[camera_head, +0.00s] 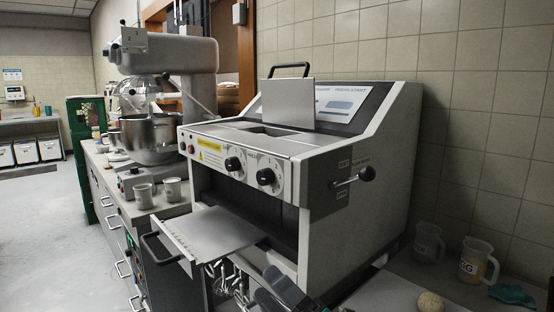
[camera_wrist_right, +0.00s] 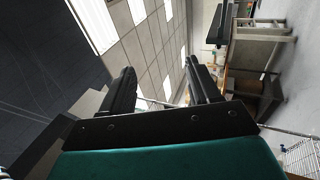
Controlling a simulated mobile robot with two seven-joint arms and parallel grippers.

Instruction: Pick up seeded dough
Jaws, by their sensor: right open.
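The seeded dough (camera_head: 430,301) is a pale, speckled round ball at the bottom right of the head view, on the grey worktop right of the machine. The bottom edge of the picture lies close below it. My right gripper (camera_head: 273,284) shows at the bottom middle, in front of the machine and well left of the dough. In the right wrist view the gripper (camera_wrist_right: 163,88) has its two dark fingers apart with nothing between them. The dough does not show there. My left gripper is not in view.
A large grey machine (camera_head: 330,217) with a pulled-out tray (camera_head: 212,228) stands left of the dough. Two clear jugs (camera_head: 428,243) (camera_head: 477,262) and a teal cloth (camera_head: 512,296) are behind and right of it. A mixer (camera_head: 150,137) and two mugs (camera_head: 144,195) (camera_head: 172,190) stand further left.

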